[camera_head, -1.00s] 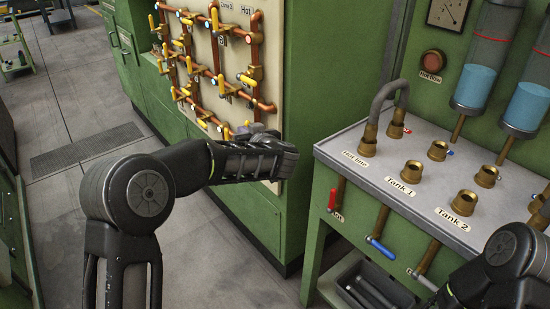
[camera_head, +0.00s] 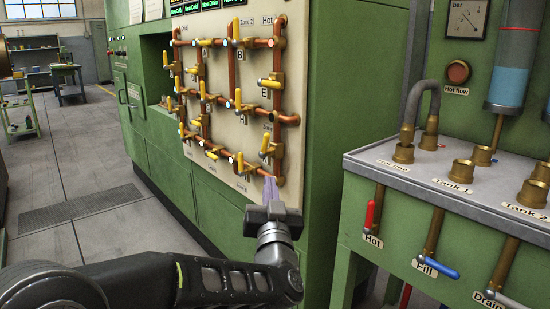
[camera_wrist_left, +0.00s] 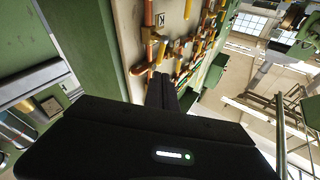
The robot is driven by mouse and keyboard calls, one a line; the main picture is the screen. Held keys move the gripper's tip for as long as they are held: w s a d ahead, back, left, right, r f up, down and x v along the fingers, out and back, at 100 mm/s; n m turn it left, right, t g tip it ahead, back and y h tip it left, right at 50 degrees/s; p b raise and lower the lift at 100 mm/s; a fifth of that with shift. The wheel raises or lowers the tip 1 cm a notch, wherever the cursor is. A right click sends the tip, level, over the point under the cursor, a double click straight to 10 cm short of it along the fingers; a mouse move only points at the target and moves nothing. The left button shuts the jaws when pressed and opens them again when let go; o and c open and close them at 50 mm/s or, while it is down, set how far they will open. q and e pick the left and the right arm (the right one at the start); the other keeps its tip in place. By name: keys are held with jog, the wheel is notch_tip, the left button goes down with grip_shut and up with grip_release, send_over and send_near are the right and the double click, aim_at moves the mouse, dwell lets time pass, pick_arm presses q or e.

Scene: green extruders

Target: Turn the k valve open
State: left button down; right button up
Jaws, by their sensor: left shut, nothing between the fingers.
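The valve panel (camera_head: 250,25) carries copper pipes and several yellow-handled valves. A label reading K (camera_wrist_left: 161,19) shows in the left wrist view, beside the pipes. In the head view I cannot read a K label; the lowest right valve (camera_head: 265,144) has a yellow handle that stands nearly upright. My left gripper (camera_head: 270,186) is just below this valve, near the bottom right corner of the panel. Its fingers are together, empty, and point up toward the pipes; they also show in the left wrist view (camera_wrist_left: 162,88). I cannot tell whether they touch anything. My right gripper is not in view.
To the right stands a green bench with a grey top (camera_head: 400,168), brass fittings, a bent grey hose (camera_head: 410,103), a red handle (camera_head: 370,215) and a blue handle (camera_head: 438,267). The green cabinet (camera_head: 345,70) fills the gap between. Open floor (camera_head: 110,225) lies left.

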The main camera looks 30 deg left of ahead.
aim_at(263, 144)
pick_arm(q)
jog(key=shift+w, duration=0.1)
